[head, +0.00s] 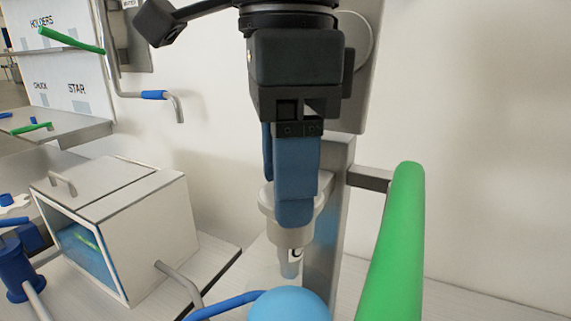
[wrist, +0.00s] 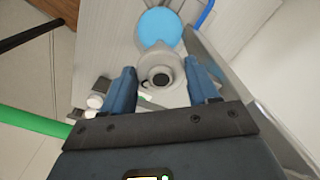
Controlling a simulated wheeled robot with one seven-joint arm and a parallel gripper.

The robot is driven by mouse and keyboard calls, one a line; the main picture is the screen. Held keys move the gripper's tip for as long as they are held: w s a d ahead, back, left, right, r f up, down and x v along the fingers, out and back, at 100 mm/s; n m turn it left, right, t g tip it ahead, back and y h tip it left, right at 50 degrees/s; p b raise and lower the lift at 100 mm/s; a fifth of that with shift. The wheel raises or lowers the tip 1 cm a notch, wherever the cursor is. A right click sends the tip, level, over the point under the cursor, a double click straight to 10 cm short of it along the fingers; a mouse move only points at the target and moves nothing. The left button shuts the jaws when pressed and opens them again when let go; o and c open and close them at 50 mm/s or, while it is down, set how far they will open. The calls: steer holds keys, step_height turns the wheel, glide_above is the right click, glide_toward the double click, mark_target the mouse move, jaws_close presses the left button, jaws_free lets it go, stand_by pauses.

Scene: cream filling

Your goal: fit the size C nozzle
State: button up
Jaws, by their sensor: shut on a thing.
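The size C nozzle (head: 291,259) is a grey tapered piece with a dark "C" on its lower part and a wide pale collar above. It points down, roughly upright. My gripper (head: 296,212) reaches down from above with blue fingers, shut on the nozzle. In the wrist view the nozzle (wrist: 160,62) shows from above with a dark round opening, between the two fingers of my gripper (wrist: 162,86). The near finger hides part of the collar in the head view. I cannot tell whether the nozzle touches the metal upright (head: 325,245) behind it.
A light blue ball (head: 290,306) sits below the nozzle, beside a blue-gripped lever (head: 225,304). A thick green handle (head: 397,245) stands close on the right. A metal box with a window (head: 140,225) is at left. Shelves labelled HOLDERS, CHUCK and STAR (head: 60,60) are behind.

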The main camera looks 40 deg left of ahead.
steer(key=shift+f, duration=0.15)
stand_by(0.7)
steer(key=o, duration=1.3)
steer(key=shift+r+p, duration=2.15)
steer(key=shift+r, duration=1.4)
steer(key=shift+f, duration=0.1)
